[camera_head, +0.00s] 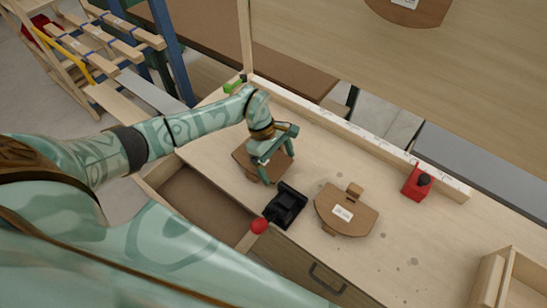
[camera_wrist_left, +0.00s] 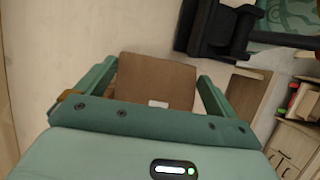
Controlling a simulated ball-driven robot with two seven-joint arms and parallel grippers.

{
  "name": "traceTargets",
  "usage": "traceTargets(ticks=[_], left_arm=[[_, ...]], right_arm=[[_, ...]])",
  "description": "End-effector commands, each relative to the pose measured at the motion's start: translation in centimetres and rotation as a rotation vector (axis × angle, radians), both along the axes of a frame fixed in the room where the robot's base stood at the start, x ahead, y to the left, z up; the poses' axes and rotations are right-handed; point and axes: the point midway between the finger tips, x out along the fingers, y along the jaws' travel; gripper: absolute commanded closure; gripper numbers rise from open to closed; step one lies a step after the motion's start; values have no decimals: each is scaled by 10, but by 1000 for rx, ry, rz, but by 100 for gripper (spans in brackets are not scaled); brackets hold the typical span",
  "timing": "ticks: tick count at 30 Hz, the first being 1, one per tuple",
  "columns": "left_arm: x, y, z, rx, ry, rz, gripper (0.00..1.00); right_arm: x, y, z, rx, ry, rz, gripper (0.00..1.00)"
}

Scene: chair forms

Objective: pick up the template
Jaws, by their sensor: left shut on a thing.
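A flat brown template (camera_head: 243,160) is between the fingers of my left gripper (camera_head: 278,166), over the left part of the workbench in the head view. In the left wrist view the template (camera_wrist_left: 155,78) spans the gap between the fingers of the left gripper (camera_wrist_left: 155,90), which is shut on it. A small white label shows near its lower edge there. The gripper hides part of the template in the head view, and I cannot tell whether it touches the bench. My right gripper is not in view.
A second brown shaped board (camera_head: 362,219) with a white label lies to the right. A black clamp-like device (camera_head: 286,206) with a red knob (camera_head: 259,226) stands close to the gripper. An open drawer (camera_head: 203,203) is at the front left.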

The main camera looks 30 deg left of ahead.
Motion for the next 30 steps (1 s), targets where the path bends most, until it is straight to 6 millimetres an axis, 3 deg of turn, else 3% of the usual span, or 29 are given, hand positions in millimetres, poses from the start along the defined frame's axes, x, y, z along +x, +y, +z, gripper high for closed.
traceTargets(ticks=[5,12,15,21,30], left_arm=[[-1,1,29,2,-6,-2,30],[-51,2,87,3,-4,-4,30],[-81,2,97,2,2,-2,30],[-122,2,114,1,2,0,30],[-140,1,123,-1,1,2,30]], right_arm=[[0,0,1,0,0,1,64],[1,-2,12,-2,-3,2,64],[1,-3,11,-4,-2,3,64],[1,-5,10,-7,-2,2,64],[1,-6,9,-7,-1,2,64]])
